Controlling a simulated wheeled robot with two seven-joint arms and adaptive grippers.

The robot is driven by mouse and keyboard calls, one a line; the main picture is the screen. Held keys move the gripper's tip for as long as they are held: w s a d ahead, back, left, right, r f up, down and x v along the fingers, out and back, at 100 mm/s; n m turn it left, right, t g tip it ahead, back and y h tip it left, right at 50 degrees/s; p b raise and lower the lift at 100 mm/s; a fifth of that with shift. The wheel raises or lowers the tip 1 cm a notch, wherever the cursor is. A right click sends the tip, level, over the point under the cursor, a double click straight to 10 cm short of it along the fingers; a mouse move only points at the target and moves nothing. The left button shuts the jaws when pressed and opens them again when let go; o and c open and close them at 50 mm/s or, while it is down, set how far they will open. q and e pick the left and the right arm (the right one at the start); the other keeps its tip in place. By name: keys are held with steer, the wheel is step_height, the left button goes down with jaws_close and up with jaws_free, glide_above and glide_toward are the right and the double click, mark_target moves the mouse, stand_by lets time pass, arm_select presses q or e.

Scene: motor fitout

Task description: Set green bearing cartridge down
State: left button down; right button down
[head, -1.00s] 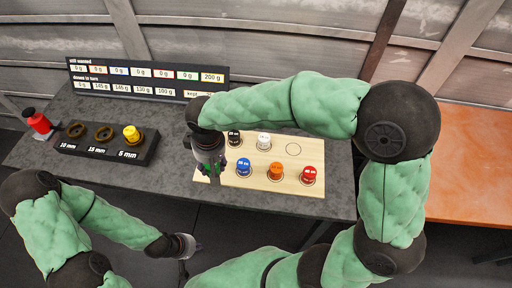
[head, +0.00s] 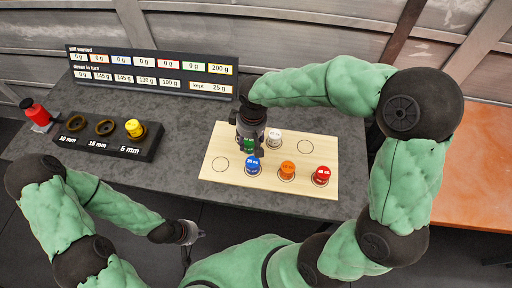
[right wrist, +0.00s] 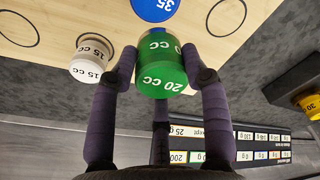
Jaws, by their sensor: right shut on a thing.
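The green bearing cartridge (right wrist: 162,72), marked 20 CC, is between the fingers of my right gripper (right wrist: 163,75). My right gripper (head: 250,150) is shut on it over the back left of the pale wooden board (head: 210,182); the green (head: 249,145) shows a little between the dark fingers. I cannot tell whether it touches the board. The white 15 CC cartridge (head: 274,137) stands close to its right, and the blue one (head: 253,165) just in front. My left gripper (head: 192,235) is low, off the table front; its finger state is unclear.
Orange (head: 287,170) and red (head: 322,176) cartridges stand along the board's front. Empty circles lie at front left (head: 220,164) and back right (head: 305,147). A black rack (head: 100,146) with rings and a yellow piece (head: 135,129) stands left; a display board (head: 150,74) stands behind.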

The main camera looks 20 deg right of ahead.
steer(key=shift+w+d+f+b, duration=0.15)
steer(key=shift+d+f+b, duration=0.05)
steer(key=shift+d+f, duration=0.5)
steer(key=shift+w+d+f+b, duration=0.15)
steer(key=shift+d+f, duration=0.35)
steer(key=shift+f, duration=0.25)
steer(key=shift+f+b, duration=0.65)
steer(key=shift+f, duration=0.9)
steer(key=shift+f, duration=0.1)
steer(key=c, duration=0.6)
jaws_free()
step_height(320, 180, up, 12)
steer(key=s+p, duration=0.1)
steer(key=p, duration=0.2)
steer(key=shift+d, duration=0.35)
